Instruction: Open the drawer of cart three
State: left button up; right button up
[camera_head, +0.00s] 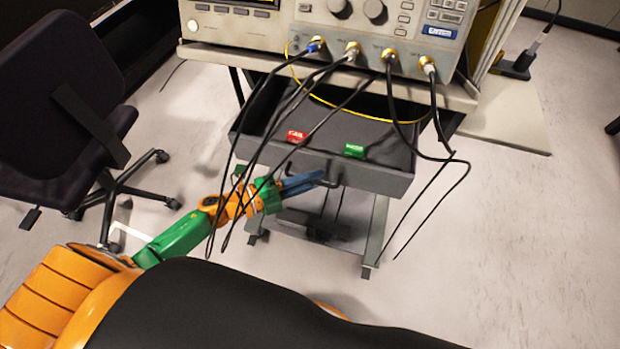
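The cart (375,225) stands in the middle under a bench instrument. Its dark grey drawer (385,178) is pulled out, and its inside shows. A red piece (297,136) and a green piece (353,150) lie in the drawer. My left gripper (318,178) is at the drawer's front, its blue fingers reaching right to the dark handle (331,181). The fingers are close together and overlap the handle in this view. I cannot tell whether they grip it. Black cables partly cover my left wrist and the drawer. My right gripper is not in view.
An instrument (375,25) sits on the cart's top, with black cables and a yellow cable hanging over the drawer. A dark office chair (60,95) stands at the left. Pale floor (510,250) is clear at the right.

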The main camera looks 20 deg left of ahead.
pick_arm(q)
grip_shut()
dwell(1.1)
